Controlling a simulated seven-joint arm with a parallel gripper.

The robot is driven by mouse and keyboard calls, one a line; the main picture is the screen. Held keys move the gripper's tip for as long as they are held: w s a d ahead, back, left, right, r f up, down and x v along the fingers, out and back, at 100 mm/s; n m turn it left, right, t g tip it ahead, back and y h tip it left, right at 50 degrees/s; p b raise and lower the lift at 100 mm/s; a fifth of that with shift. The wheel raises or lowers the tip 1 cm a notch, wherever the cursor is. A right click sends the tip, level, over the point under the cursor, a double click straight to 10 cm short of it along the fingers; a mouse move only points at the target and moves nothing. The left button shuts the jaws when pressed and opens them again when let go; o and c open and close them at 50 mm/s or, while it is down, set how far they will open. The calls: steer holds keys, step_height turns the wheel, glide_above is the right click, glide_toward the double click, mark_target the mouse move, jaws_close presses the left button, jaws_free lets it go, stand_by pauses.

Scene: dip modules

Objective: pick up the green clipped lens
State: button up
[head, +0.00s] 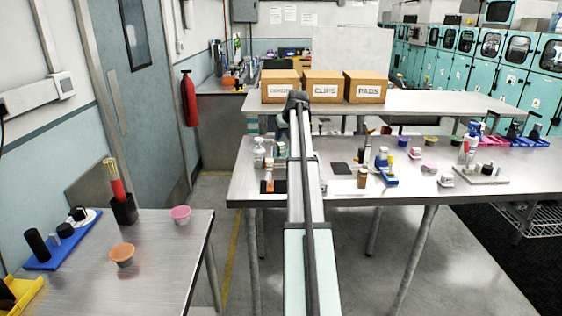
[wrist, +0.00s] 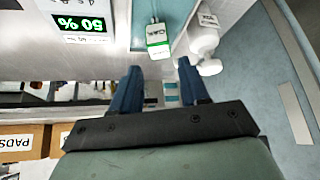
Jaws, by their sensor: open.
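My gripper (wrist: 158,76) is open in the wrist view, its two dark blue fingers apart with nothing between them. In the head view its wrist end is at the far end of my arm, above the far workbench, and its fingers are hard to make out. I cannot pick out the green clipped lens with certainty. A small dark green round piece (head: 457,141) sits at the back right of the workbench in the head view, too small to show a clip. A white block with a green label (wrist: 158,40) is beyond the fingertips in the wrist view.
The long steel workbench (head: 330,198) holds several small cups, bottles and stands. White bottles (head: 259,152) stand left of my arm. Three cardboard boxes (head: 325,87) sit on the table behind.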

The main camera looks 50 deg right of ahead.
mark_target(282, 145)
steer(key=shift+x, duration=1.1)
steer(key=shift+w+f, duration=0.1)
steer(key=shift+f, duration=0.5)
steer(key=x, duration=0.4)
steer(key=shift+s+f, duration=0.25)
steer(key=shift+f, duration=0.05)
steer(key=shift+a, duration=0.1)
jaws_close()
